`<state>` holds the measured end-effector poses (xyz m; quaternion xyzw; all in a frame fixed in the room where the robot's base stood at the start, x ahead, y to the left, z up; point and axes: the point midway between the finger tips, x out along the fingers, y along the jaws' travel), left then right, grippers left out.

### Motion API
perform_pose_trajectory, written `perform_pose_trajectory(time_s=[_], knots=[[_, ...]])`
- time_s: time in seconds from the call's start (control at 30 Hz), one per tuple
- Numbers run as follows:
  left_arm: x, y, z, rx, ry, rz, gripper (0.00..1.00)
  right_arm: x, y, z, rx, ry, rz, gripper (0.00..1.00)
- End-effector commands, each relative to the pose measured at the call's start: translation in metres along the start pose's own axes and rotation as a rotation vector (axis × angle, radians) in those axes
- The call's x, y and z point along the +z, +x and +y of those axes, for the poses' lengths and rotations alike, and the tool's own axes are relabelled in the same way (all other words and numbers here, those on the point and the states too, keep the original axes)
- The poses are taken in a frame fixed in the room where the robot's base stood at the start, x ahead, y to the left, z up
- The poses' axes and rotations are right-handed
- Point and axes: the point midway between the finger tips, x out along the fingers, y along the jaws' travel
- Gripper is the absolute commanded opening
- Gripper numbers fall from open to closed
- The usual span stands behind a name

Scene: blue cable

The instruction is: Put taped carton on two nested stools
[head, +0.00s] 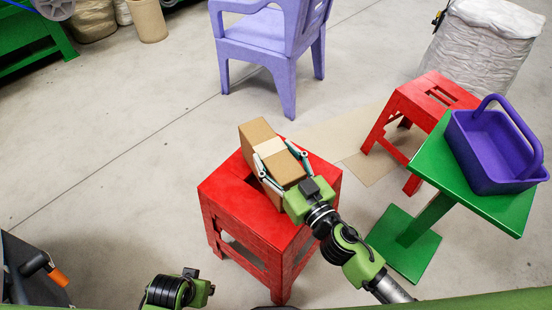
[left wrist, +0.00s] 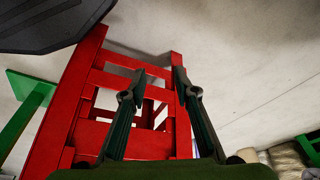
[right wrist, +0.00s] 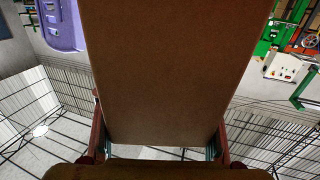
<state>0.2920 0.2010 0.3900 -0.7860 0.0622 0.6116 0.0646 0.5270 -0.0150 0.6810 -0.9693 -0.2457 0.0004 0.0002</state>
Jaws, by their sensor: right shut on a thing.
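The brown carton (head: 258,133) with a pale tape band is over the near red stool stack (head: 228,212) in the head view; I cannot tell whether it touches the seat. My right gripper (head: 274,153) is shut on the carton, one finger on each side. In the right wrist view the carton (right wrist: 165,70) fills the middle between the fingers. My left gripper (left wrist: 160,75) is open and empty in the left wrist view, with red stool bars (left wrist: 120,80) behind it. In the head view only part of the left arm shows, at bottom left.
Another red stool (head: 440,92) stands behind right, beside a green table (head: 430,165) with a purple basket (head: 490,185). A lilac chair (head: 255,47) stands behind. A flat cardboard sheet (head: 370,168) lies on the floor.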

Motion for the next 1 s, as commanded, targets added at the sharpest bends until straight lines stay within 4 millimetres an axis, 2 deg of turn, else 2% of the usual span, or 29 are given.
perform_pose_trajectory(time_s=[0.13,0.67,0.7,0.77,1.0], knots=[[-0.003,-0.007,-0.001,-0.001,-0.001,0.004,0.28,0.001,0.001,0.000,-0.001,0.000,0.006,0.01],[-0.005,-0.014,0.000,0.000,-0.001,0.005,0.28,0.003,0.001,0.000,-0.001,0.000,0.005,0.01],[-0.006,-0.016,0.000,0.000,-0.001,0.008,0.28,0.006,0.000,0.000,0.000,0.000,0.000,0.67],[-0.006,-0.016,0.000,0.000,-0.001,0.010,0.28,0.005,0.000,0.000,0.000,0.000,0.000,0.79],[-0.005,-0.015,0.000,0.000,-0.001,0.007,0.28,0.005,0.000,0.000,0.000,0.000,0.000,0.79]])
